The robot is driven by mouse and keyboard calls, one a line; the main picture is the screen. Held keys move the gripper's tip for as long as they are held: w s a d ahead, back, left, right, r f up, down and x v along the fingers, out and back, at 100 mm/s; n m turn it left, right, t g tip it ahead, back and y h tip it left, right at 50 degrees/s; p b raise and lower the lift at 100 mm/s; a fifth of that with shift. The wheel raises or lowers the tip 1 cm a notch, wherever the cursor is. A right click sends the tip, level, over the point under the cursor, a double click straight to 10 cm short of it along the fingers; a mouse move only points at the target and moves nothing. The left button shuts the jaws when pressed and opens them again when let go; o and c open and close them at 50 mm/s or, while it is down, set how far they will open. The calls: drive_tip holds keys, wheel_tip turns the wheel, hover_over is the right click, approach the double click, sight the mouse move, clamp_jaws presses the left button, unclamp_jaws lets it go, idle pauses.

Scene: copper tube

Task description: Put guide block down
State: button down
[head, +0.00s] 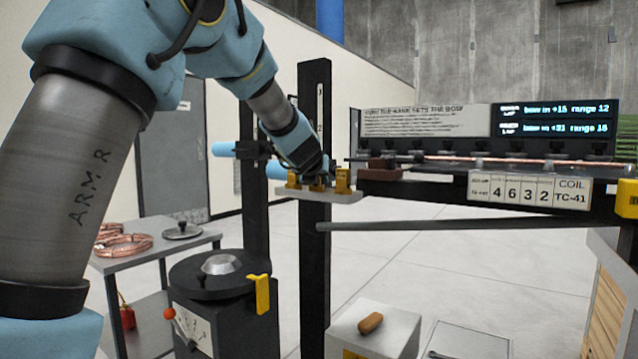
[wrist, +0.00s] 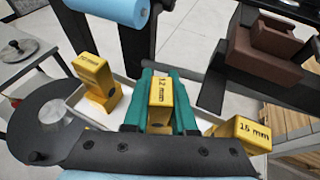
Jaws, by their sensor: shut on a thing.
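My gripper (wrist: 160,105) has its green jaws shut on the yellow guide block marked 12 mm (wrist: 160,92). In the head view my gripper (head: 316,172) is over a small pale shelf (head: 320,196), with the held block at the middle position. A second yellow block (wrist: 96,80), its label unclear, stands to the left. A third yellow block marked 15 mm (wrist: 240,135) is to the right. The head view shows the left block (head: 293,179) and right block (head: 343,180) on the shelf. I cannot tell whether the held block touches the shelf, as its foot is hidden.
A dark post (head: 315,235) rises beside the shelf. A bench with a copper tube (head: 500,158) and a brown block (head: 384,173) lies to the right. Blue rollers (wrist: 112,10) are close behind. A dark bending machine (head: 225,310) stands below left.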

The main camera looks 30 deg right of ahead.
drive_tip(key=c, duration=0.7)
unclamp_jaws()
